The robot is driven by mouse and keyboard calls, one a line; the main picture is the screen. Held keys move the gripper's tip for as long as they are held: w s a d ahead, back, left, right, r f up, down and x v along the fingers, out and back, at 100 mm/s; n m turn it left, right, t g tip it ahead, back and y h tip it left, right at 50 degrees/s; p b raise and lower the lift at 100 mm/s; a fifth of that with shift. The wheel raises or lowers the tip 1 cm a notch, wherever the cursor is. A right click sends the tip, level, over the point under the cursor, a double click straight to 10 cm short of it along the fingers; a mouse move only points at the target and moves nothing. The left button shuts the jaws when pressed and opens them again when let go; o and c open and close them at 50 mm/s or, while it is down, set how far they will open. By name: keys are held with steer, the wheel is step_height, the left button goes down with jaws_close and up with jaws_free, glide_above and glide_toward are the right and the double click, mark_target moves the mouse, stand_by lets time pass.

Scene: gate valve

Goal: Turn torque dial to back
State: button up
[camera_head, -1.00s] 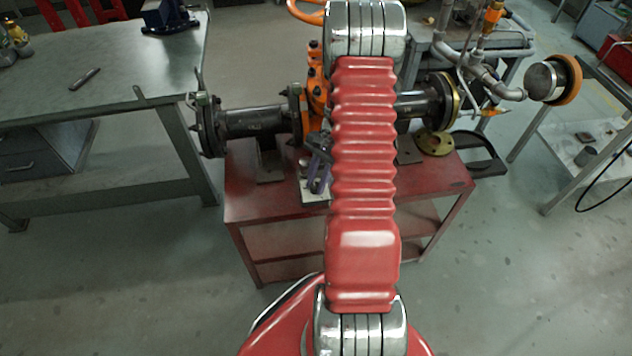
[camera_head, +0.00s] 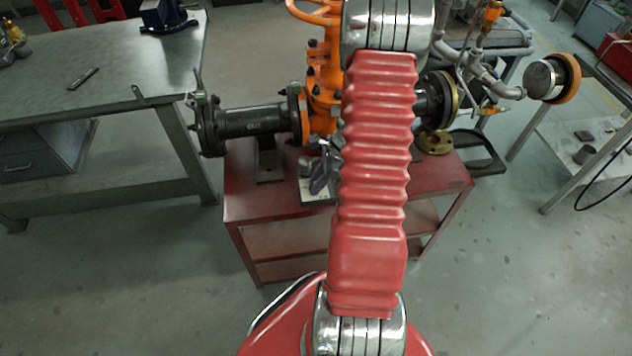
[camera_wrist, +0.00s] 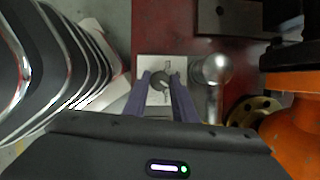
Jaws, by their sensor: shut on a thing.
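In the head view my gripper (camera_head: 321,178) shows only partly beside the red arm, over the pale plate (camera_head: 310,197) on the red cart. The dial itself is hidden in the head view.
The orange gate valve (camera_head: 318,90) with black flanged pipes stands on the red cart (camera_head: 255,205). In the wrist view a metal knob-ended part (camera_wrist: 213,72) stands close right of my gripper. A brass flange (camera_head: 435,143) lies at the cart's right. A grey workbench (camera_head: 100,105) stands left.

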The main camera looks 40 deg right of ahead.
steer(key=m+t+h, duration=0.1)
steer(key=m, duration=0.3)
steer(key=shift+s+a, duration=0.1)
steer(key=shift+a, duration=0.05)
steer(key=shift+m+t+h, duration=0.3)
steer(key=shift+m+h, duration=0.5)
steer(key=shift+m, duration=0.9)
steer(key=o, duration=0.8)
steer(key=shift+c, duration=0.2)
steer(key=shift+r, duration=0.1)
steer(key=a+v, duration=0.1)
steer(key=v, duration=1.2)
steer(key=shift+d+r, duration=0.3)
steer(key=shift+d, duration=0.15)
